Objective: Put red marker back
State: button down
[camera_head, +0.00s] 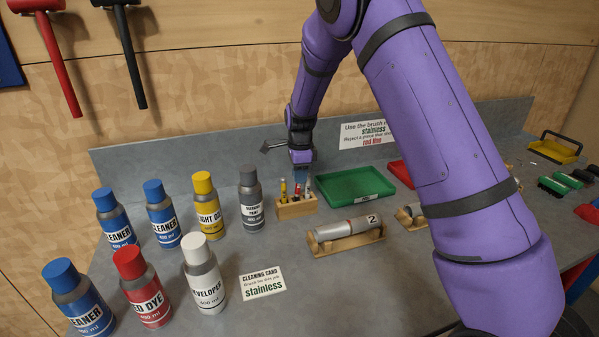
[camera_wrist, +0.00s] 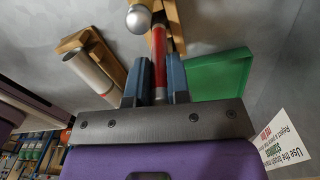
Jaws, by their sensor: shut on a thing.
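My gripper (camera_head: 301,178) points down over the small wooden holder (camera_head: 296,209) and is shut on the red marker (camera_head: 297,190). In the wrist view the red marker (camera_wrist: 160,42) stands between the two blue-grey fingers (camera_wrist: 161,82), its far end at the wooden holder (camera_wrist: 168,10). I cannot tell how deep it sits in its hole. A yellow marker (camera_head: 283,188) stands upright in the holder on the left. A silver ball-shaped end (camera_wrist: 138,18) shows beside the red marker in the wrist view.
A green tray (camera_head: 354,199) lies just right of the holder. A cylinder marked 2 (camera_head: 346,228) rests on a wooden cradle in front. A grey bottle (camera_head: 250,200) stands close left, with several more bottles beyond. A cleaning card (camera_head: 262,283) lies at the front.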

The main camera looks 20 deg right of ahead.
jog(key=shift+f, duration=1.1)
jog(key=c, duration=1)
grip_release()
